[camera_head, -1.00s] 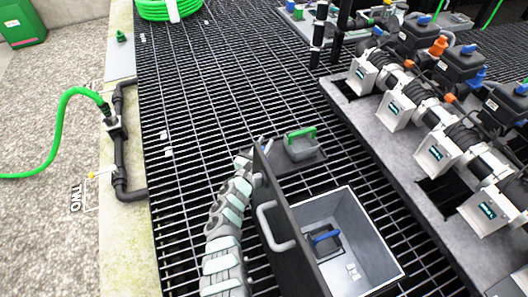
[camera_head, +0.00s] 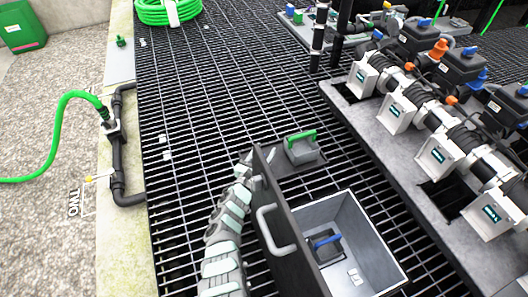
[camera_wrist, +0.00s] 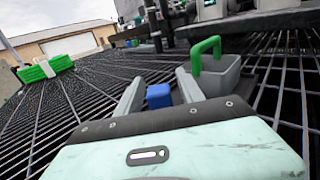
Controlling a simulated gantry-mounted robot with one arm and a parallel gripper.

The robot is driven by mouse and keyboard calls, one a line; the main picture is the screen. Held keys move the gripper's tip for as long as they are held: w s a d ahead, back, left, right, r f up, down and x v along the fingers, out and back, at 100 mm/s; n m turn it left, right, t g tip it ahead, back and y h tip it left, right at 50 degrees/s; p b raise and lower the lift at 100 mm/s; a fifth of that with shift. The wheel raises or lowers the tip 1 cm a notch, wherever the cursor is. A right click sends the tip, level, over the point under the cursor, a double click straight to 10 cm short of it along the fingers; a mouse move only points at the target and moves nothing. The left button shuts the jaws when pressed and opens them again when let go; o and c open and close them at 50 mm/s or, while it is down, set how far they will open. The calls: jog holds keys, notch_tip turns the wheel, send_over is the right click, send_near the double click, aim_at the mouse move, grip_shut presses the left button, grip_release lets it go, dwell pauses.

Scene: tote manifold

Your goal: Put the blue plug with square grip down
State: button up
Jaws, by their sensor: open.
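The blue plug with square grip (camera_wrist: 158,96) shows in the wrist view as a small blue block between the fingers of my gripper (camera_wrist: 159,76). The fingers are apart, one on each side, with gaps between them and the blue grip. The plug's lower part is hidden behind my gripper's body. In the head view, the grey tote's raised dark lid (camera_head: 290,235) hides the plug and most of my gripper. A grey block with a green handle (camera_wrist: 213,60) stands just right of the fingers. It also shows in the head view (camera_head: 301,148), on a dark plate.
The open grey tote (camera_head: 385,235) holds a dark piece with a blue handle (camera_head: 326,241). A manifold with white-boxed valves (camera_head: 400,110) stands at the right. A green hose coil (camera_head: 168,12) lies at the back. The black grating (camera_head: 215,90) between is mostly clear.

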jog(key=shift+r, duration=0.2)
jog(key=p+v, duration=0.5)
jog(key=v, duration=0.1)
jog(key=shift+s+r, duration=0.15)
jog(key=shift+s+a+f, duration=0.2)
jog(key=shift+s+a, duration=0.1)
jog(key=shift+s, duration=0.3)
